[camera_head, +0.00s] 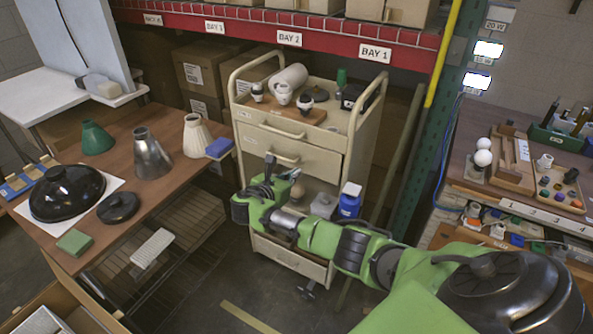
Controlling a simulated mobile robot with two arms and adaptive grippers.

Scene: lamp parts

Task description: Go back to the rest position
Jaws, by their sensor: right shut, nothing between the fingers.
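My green right arm comes in from the lower right and reaches to the middle of the picture. My right gripper (270,163) is at its end, in front of the beige drawer cart (288,127), and looks shut with nothing in it. The arm hides part of the cart's lower shelf and drawer. My left gripper is not in view. No lamp part is in touch with my right gripper as far as I can tell.
A wooden table (170,192) at left holds a black dome shade (67,192), a metal shade (151,157) and other shades. A workbench (475,120) stands at right. A blue bottle (350,201) is on the cart's lower shelf. Red shelving (260,30) stands behind.

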